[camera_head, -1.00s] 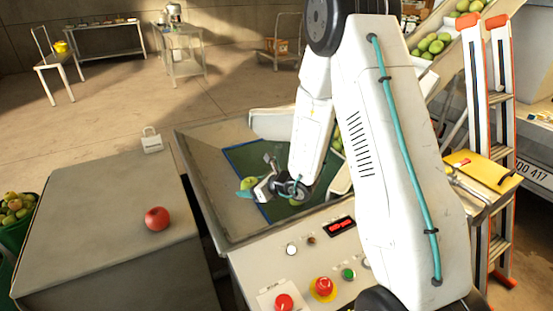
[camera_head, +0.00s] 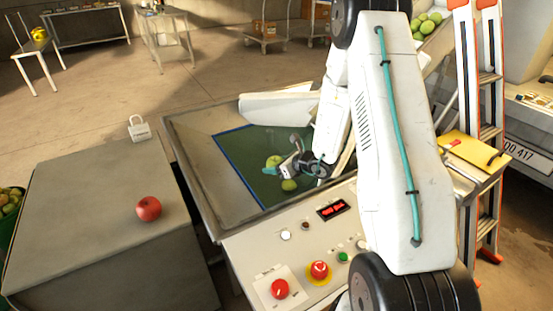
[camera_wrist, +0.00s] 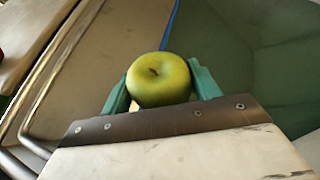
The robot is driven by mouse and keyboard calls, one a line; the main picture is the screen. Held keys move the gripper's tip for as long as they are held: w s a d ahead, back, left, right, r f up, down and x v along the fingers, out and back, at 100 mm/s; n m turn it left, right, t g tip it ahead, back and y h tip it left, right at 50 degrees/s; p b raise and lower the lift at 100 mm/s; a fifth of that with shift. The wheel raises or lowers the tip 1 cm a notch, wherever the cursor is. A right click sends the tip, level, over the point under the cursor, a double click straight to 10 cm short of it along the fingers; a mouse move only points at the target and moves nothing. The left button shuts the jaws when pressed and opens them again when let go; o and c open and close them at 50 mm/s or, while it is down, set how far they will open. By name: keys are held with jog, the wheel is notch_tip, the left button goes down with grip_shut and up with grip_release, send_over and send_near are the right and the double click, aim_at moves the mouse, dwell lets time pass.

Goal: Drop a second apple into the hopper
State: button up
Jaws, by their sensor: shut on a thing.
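My gripper (camera_head: 274,167) is over the hopper (camera_head: 185,150), a grey tilted-sided bin with a green inner surface. Its teal fingers are shut on a green apple (camera_head: 274,161). The wrist view shows this green apple (camera_wrist: 159,79) between both fingers, stem facing the camera. My arm hides the right part of the hopper. A red apple (camera_head: 148,208) sits on the grey stand to the left.
The grey stand (camera_head: 90,230) also holds a white padlock-like object (camera_head: 139,128). A control panel (camera_head: 265,255) with red, green and white buttons is at the hopper's front. A ladder (camera_head: 488,130) stands right of my arm. A green basket of apples is at the left edge.

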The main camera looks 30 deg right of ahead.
jog(key=shift+f, duration=0.4)
jog(key=o, duration=1.2)
jog(key=shift+c, duration=0.2)
jog(key=v, duration=0.7)
jog(key=shift+s+r, duration=0.25)
jog(key=shift+s, duration=0.05)
jog(key=shift+d, duration=0.15)
